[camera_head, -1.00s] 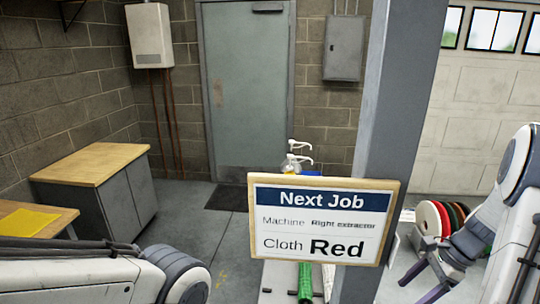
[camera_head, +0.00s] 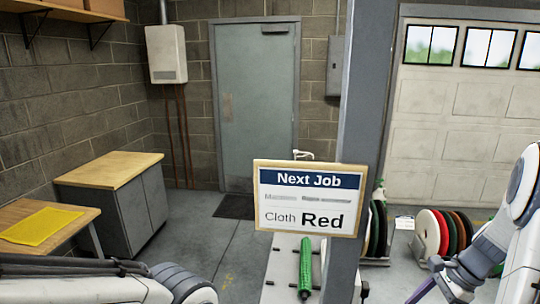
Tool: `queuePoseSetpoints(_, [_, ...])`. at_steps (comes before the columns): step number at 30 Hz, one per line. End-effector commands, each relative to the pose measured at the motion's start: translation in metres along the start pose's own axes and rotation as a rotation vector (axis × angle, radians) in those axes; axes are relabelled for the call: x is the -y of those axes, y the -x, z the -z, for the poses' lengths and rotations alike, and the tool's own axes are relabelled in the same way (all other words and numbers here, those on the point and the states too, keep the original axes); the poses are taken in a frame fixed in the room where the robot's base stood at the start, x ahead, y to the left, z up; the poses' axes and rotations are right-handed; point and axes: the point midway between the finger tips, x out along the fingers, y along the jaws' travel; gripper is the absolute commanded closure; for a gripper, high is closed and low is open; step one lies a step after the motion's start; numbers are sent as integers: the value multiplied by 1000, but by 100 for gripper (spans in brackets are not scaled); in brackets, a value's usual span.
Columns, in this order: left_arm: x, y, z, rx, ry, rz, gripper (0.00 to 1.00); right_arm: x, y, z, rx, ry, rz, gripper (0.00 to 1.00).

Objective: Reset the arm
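My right arm (camera_head: 515,225) comes in at the right edge, bent downward. Its gripper (camera_head: 425,290) is at the bottom edge; one purple finger shows and the rest is cut off, so its opening is hidden. My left arm (camera_head: 80,285) crosses the bottom left corner, and its gripper is out of view. A framed sign (camera_head: 308,197) reads "Next Job" and "Cloth Red"; its middle line is blurred.
A grey post (camera_head: 358,130) stands behind the sign. A green roller (camera_head: 305,268) lies on a pale surface below it. Colored discs (camera_head: 428,232) stand in a rack at right. A cabinet (camera_head: 120,190) and a table with a yellow cloth (camera_head: 45,228) are at left.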

Motion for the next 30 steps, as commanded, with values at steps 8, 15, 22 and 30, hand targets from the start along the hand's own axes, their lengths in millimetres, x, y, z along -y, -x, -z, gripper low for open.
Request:
queuePoseSetpoints(8, [0, -3, 0, 0, 0, 0, 38, 2, -10, -40, -31, 183, -49, 21])
queuePoseSetpoints(15, [1, -8, 0, 0, 0, 0, 38, -5, -25, -98, -71, 454, -117, 21])
queuePoseSetpoints(22, [1, -16, -1, 0, -1, 0, 38, -37, -47, -178, -118, 898, -217, 21])
queuePoseSetpoints(30, [2, -28, -1, 0, -1, 0, 38, -132, -77, -264, -154, 1681, -359, 21])
